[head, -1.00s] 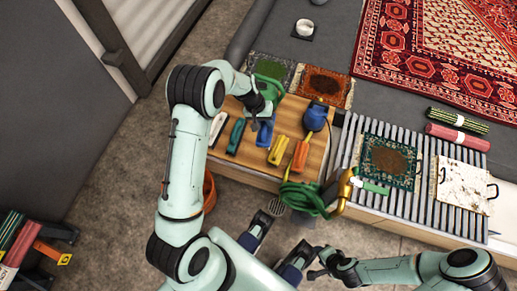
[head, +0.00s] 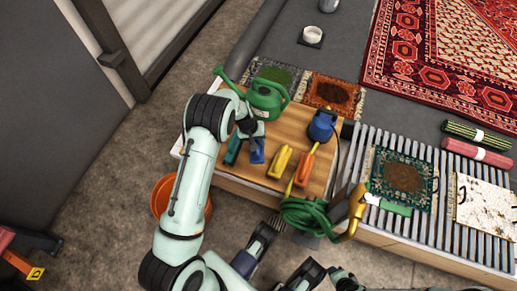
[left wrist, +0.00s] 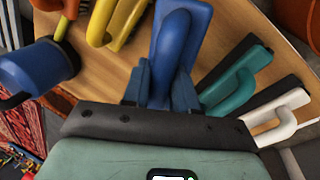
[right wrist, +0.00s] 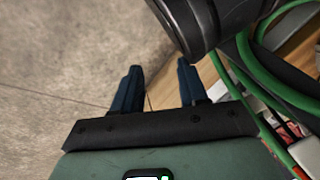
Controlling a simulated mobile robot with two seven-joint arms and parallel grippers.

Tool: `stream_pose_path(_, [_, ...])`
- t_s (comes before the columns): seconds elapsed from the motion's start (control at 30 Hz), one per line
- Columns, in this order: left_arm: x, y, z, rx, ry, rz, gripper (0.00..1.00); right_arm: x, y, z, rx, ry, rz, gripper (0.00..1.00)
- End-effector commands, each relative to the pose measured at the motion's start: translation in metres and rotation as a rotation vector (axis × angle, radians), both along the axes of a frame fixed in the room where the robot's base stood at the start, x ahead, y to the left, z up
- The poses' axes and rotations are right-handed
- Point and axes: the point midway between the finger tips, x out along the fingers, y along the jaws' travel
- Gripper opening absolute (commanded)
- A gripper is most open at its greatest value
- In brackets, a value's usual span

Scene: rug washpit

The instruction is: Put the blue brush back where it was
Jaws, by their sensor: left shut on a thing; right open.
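My left gripper (head: 251,134) is shut on the blue brush (head: 257,152), over the wooden board (head: 255,176). The blue brush is in the gap between the teal brush (head: 233,150) and the yellow brush (head: 281,161). In the left wrist view the blue brush (left wrist: 181,40) is between the fingers (left wrist: 162,84), its handle towards the camera. I cannot tell whether it touches the board. A white brush (left wrist: 275,121) lies beyond the teal one, hidden by my arm in the head view. My right gripper (right wrist: 158,90) is open and empty above the floor.
An orange brush (head: 305,168), blue pot (head: 322,124) and green watering can (head: 264,98) stand on the board. A coiled green hose (head: 308,214) hangs at its front right corner. An orange bucket (head: 165,196) is on the floor to the left. Rug samples lie behind.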

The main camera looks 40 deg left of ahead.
Motion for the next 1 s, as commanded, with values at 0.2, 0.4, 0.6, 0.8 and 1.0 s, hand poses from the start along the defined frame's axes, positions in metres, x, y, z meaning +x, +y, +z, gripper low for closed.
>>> stream_pose_path(0.2, [0.001,0.000,-0.017,0.000,-0.002,-0.002,0.00,-0.010,-0.001,-0.009,0.002,0.034,-0.002,0.43])
stream_pose_path(0.4, [0.000,0.000,-0.046,0.000,0.002,-0.001,0.00,-0.025,-0.004,-0.024,0.005,0.085,-0.005,0.43])
stream_pose_path(0.6, [0.001,0.000,-0.056,0.001,-0.003,-0.001,0.00,-0.033,-0.005,-0.028,0.006,0.112,-0.008,0.43])
stream_pose_path(0.8, [0.001,0.000,-0.056,0.001,-0.003,-0.001,0.00,-0.033,-0.005,-0.028,0.006,0.113,-0.008,0.43])
stream_pose_path(1.0, [0.000,0.000,-0.059,0.000,-0.002,-0.002,0.37,-0.037,-0.005,-0.031,0.007,0.126,-0.008,0.43])
